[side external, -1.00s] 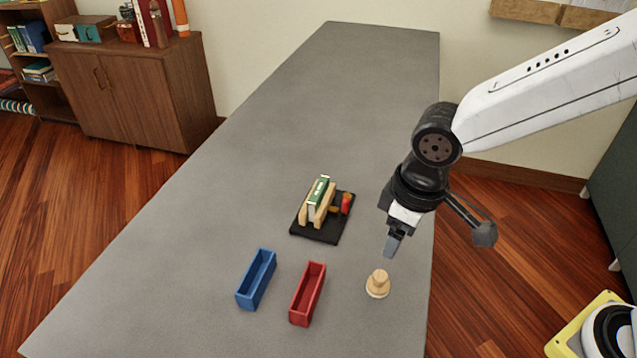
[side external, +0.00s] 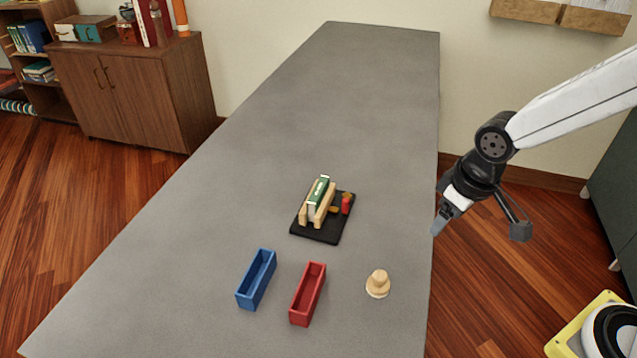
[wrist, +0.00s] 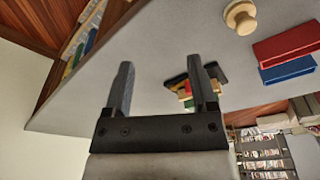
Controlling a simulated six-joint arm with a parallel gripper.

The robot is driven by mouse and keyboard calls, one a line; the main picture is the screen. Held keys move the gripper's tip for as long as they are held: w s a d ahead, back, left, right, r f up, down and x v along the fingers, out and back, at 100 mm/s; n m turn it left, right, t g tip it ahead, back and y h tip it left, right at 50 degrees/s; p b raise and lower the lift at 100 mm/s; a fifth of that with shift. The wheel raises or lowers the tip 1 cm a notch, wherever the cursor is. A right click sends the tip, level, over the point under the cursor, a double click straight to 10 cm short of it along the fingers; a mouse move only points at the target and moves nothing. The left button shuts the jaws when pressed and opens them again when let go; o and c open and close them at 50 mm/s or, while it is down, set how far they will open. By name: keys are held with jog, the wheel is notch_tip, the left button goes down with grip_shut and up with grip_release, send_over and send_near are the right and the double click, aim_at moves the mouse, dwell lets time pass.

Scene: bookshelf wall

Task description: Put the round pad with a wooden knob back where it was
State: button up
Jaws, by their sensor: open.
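The round pad with a wooden knob (side external: 377,284) stands upright on the grey table, to the right of the red tray. It also shows at the top of the wrist view (wrist: 240,16). My gripper (side external: 436,232) is up at the table's right edge, apart from the pad and empty. In the wrist view its two fingers (wrist: 162,90) are spread apart with nothing between them. A black base (side external: 318,234) with a wooden holder, a green-and-white block and a small red piece sits farther back on the table.
An open red tray (side external: 307,294) and an open blue tray (side external: 256,280) stand left of the pad. The far part of the grey table (side external: 340,100) is clear. A wooden cabinet (side external: 135,90) stands beyond the table's left side.

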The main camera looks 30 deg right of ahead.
jog(key=s+d+f+m, duration=0.2)
jog(key=d, duration=0.5)
jog(key=shift+s, duration=0.15)
dwell(0.8)
